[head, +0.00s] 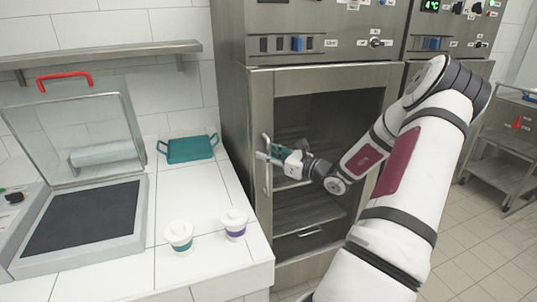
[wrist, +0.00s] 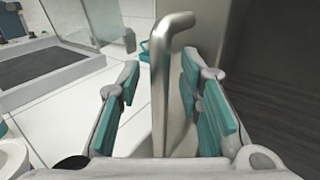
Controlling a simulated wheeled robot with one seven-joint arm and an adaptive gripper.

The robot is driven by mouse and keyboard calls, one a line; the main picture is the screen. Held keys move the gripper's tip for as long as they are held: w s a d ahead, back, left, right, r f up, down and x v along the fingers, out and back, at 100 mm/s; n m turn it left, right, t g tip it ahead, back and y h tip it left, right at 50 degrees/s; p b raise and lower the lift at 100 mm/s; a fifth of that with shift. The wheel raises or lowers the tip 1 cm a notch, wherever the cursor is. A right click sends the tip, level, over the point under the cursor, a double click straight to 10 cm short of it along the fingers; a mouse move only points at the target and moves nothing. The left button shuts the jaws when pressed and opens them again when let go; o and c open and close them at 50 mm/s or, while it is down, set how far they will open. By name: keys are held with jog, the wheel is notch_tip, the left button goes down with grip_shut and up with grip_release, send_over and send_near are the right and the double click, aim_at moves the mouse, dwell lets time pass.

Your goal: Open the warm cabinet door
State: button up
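The steel cabinet (head: 232,90) stands in the middle of the head view. Its door (head: 262,112) has a dark window with shelves behind it and looks shut. The upright metal handle (head: 268,182) is on the door's left edge. My gripper (head: 270,156) is at the handle's upper part. In the wrist view the handle (wrist: 161,95) stands between the two teal-padded fingers of my gripper (wrist: 165,110). The fingers are spread, with a visible gap on the left side; contact on the right side cannot be told.
A white-tiled counter (head: 185,205) on the left holds two lidded cups (head: 179,237) (head: 233,224), a teal tray (head: 188,148) and a glass-lidded unit (head: 85,215). A second cabinet with a 4°C display (head: 431,6) and a steel cart (head: 500,155) stand right.

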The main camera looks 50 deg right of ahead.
grip_shut()
